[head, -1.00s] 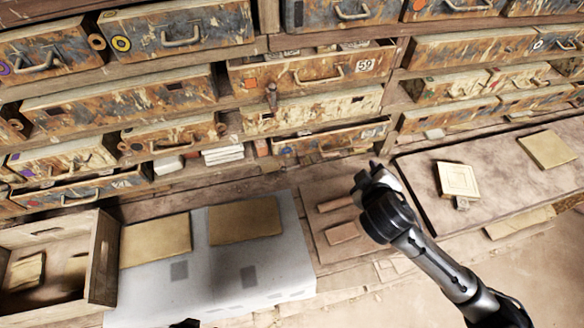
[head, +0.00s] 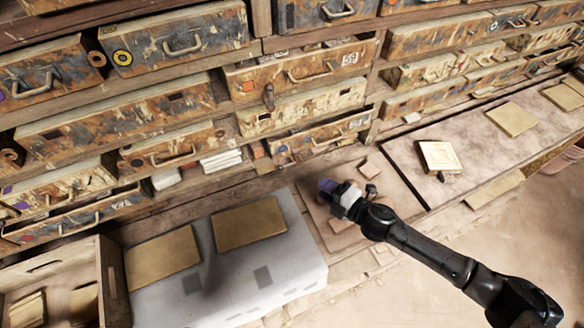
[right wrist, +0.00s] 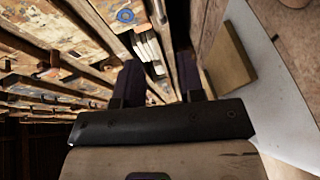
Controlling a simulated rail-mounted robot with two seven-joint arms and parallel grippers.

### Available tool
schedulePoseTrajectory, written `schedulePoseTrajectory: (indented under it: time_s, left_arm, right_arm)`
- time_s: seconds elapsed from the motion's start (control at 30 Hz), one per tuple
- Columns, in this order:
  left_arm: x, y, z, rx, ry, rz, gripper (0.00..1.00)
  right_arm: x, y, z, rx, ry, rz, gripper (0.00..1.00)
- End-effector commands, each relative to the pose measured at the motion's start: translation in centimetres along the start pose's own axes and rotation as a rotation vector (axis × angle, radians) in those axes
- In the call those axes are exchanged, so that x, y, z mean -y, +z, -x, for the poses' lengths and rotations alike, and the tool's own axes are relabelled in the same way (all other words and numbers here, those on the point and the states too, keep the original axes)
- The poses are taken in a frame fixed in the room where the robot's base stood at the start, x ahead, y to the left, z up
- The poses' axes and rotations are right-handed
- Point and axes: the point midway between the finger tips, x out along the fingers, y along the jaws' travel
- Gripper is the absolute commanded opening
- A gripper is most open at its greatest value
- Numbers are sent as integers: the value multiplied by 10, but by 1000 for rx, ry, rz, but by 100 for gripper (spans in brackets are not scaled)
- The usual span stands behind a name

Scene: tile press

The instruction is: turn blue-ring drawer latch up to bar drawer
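A weathered drawer front (head: 178,143) with a handle stands in the lower left of the rack in the head view. A drawer with a blue ring (right wrist: 125,15) shows at the top of the right wrist view, beside white slabs. I take these to be the same drawer, but its ring is too small to tell in the head view. A small brown knob (head: 221,131) at its right end may be its latch; its angle is unclear. My right gripper (head: 328,187) is over the bench, apart from the rack. Its fingers (right wrist: 160,82) are spread and empty. My left gripper is out of view.
A wooden peg (head: 268,96) sticks out at the middle drawers. White slabs (head: 221,160) lie below the rack. A grey block (head: 225,282) with tan tiles and an open wooden box (head: 112,282) stand at lower left. A pale square tile (head: 440,158) lies on the right bench.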

Motion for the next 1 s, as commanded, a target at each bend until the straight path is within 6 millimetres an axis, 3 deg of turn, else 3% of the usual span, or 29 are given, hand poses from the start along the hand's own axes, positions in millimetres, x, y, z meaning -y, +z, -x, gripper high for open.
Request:
schedulePoseTrajectory:
  time_s: [0.17,0.7,1.0]
  left_arm:
    - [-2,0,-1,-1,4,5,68]
    - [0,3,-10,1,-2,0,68]
    - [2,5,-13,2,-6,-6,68]
  right_arm:
    - [0,-1,-20,0,2,13,36]
    - [0,0,-113,2,1,12,36]
    - [0,0,-134,2,0,13,36]
